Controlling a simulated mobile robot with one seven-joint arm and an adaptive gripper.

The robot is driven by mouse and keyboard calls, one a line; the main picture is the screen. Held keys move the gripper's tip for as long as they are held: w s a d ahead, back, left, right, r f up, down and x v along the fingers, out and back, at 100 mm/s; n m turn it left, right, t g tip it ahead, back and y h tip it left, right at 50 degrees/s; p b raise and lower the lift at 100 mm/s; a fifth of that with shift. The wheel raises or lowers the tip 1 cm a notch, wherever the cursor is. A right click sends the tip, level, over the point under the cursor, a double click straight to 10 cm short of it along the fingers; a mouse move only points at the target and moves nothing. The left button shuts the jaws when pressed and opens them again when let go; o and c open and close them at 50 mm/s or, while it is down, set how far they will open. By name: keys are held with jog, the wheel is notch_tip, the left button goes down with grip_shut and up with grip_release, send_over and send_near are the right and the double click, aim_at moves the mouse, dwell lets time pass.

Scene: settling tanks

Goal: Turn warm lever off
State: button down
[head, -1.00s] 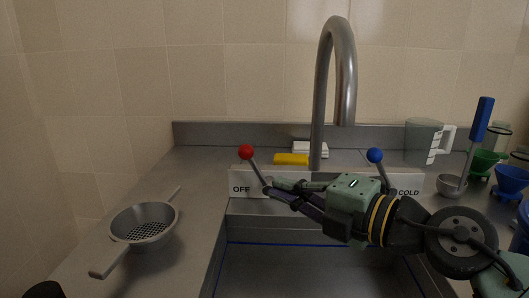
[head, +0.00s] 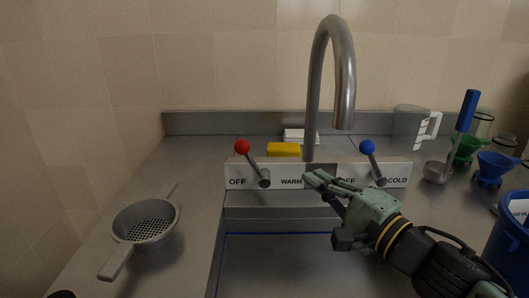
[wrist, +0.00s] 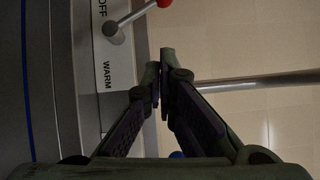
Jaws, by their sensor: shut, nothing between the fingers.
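The warm lever (head: 252,162) has a red ball and a grey pivot, on a white panel (head: 228,170) marked OFF at left and WARM at right. It leans up and left, its ball over the OFF side. It also shows at the top of the wrist view (wrist: 134,16). My gripper (head: 308,178) is shut and empty, its fingertips right of the lever's pivot, near the WARM label and apart from the lever. In the wrist view, the closed fingertips (wrist: 163,62) are below and right of the pivot.
A blue-balled lever (head: 373,162) on the same panel leans left above my gripper. A tall metal faucet (head: 314,95) stands behind. A yellow sponge-like block (head: 284,150) lies behind the panel. A strainer (head: 146,222) sits on the left counter; a jug (head: 408,128) and funnels stand right.

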aim_at(252, 160)
jog(key=s+a+p+x, duration=0.1)
jog(key=a+x, duration=0.1)
jog(key=x, duration=1)
jog(key=shift+a+p, duration=0.4)
jog(key=shift+r, duration=0.2)
